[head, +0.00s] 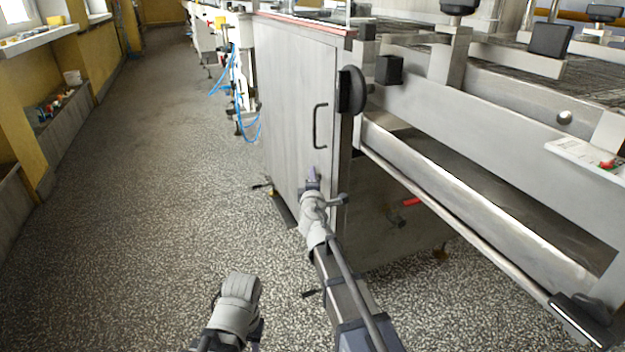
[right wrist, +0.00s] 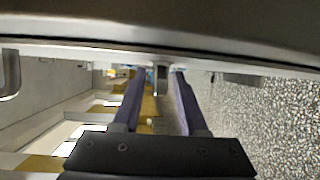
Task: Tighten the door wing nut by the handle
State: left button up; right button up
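The cabinet door (head: 290,100) is a grey metal panel, closed, with a dark C-shaped handle (head: 320,126). In the right wrist view, a curved grey bar at the left edge looks like the handle (right wrist: 10,75). My right gripper (head: 312,176) is at the door, below the handle. In the right wrist view its two purple fingers (right wrist: 158,76) are apart. A small grey upright piece, apparently the wing nut (right wrist: 161,79), stands between the fingertips, with gaps on both sides. My gripper hides the nut in the head view. My left arm shows at the bottom, but its fingers do not.
A black round knob (head: 351,90) sticks out near the door's right edge. A long metal rail (head: 450,200) slopes along the machine's right side. The speckled floor (head: 150,180) to the left is open. Blue hoses (head: 232,75) hang behind the cabinet.

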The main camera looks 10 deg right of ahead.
grip_shut()
dwell(0.3)
jog(key=shift+f+b, duration=0.15)
jog(key=shift+b, duration=0.5)
jog(key=shift+t+h+b, duration=0.3)
jog(key=shift+t+b, duration=0.05)
jog(key=shift+t, duration=0.15)
jog(key=shift+o, duration=0.6)
grip_release()
jog(key=shift+s, duration=0.15)
